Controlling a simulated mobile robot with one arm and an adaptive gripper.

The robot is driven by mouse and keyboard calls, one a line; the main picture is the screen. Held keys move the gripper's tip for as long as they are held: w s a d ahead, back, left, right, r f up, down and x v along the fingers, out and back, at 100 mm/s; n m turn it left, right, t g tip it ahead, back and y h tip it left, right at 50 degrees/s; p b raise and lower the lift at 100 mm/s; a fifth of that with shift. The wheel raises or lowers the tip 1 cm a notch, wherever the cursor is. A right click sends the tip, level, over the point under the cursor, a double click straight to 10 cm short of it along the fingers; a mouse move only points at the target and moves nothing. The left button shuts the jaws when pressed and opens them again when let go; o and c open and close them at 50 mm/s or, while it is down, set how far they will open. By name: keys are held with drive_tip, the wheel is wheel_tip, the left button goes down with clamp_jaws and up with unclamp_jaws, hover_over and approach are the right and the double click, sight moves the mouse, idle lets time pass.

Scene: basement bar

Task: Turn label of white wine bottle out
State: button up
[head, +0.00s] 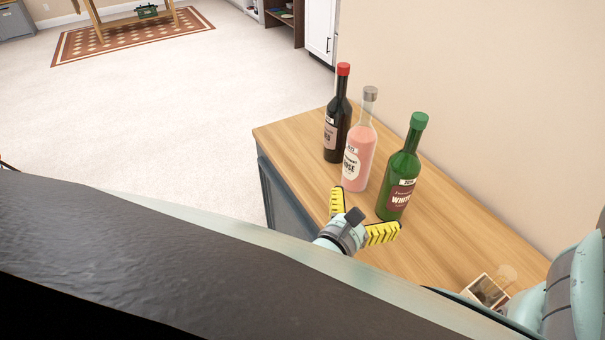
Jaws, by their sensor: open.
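The white wine bottle (404,167) is green glass with a green cap. It stands upright on the wooden top of a cabinet (455,240). Its dark red label, with "WHITE" partly readable, shows on the lower right side as seen in the head view. My gripper (368,208) is open, with its yellow fingers spread wide. It is close to the bottle's lower part, on the near left side. Nothing shows held in it. I cannot tell whether a finger touches the bottle.
A pink rosé bottle (359,152) stands just left of the green one, close to my left finger. A dark red-capped bottle (338,125) stands behind it. A wall (480,90) runs along the right side.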

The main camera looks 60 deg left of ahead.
sight(405, 165)
drive_tip(key=shift+t, duration=0.6)
drive_tip(key=shift+d+r+b+x, duration=0.15)
drive_tip(key=shift+b+x, duration=0.3)
drive_tip(key=shift+x, duration=2.1)
drive_tip(key=shift+d+r+b+x, duration=0.1)
drive_tip(key=shift+b+x, duration=0.3)
drive_tip(key=shift+x, duration=2.15)
drive_tip(key=shift+d+r+b+x, duration=0.15)
drive_tip(key=shift+b+x, duration=0.3)
drive_tip(key=shift+x, duration=2.05)
drive_tip(key=shift+a, duration=0.1)
drive_tip(key=c, duration=1)
drive_tip(key=shift+a+m+t+h+b, duration=0.15)
drive_tip(key=shift+m+t+h+b, duration=0.2)
drive_tip(key=shift+m+h, duration=1)
drive_tip(key=shift+c, duration=0.2)
drive_tip(key=m+h+b, duration=0.1)
drive_tip(key=m+h, duration=0.1)
drive_tip(key=h, duration=0.3)
drive_tip(key=shift+f+b, duration=0.1)
drive_tip(key=shift+b, duration=0.25)
drive_tip(key=shift+m+h+b, duration=0.55)
drive_tip(key=shift+h, duration=0.3)
drive_tip(key=shift+h, duration=0.3)
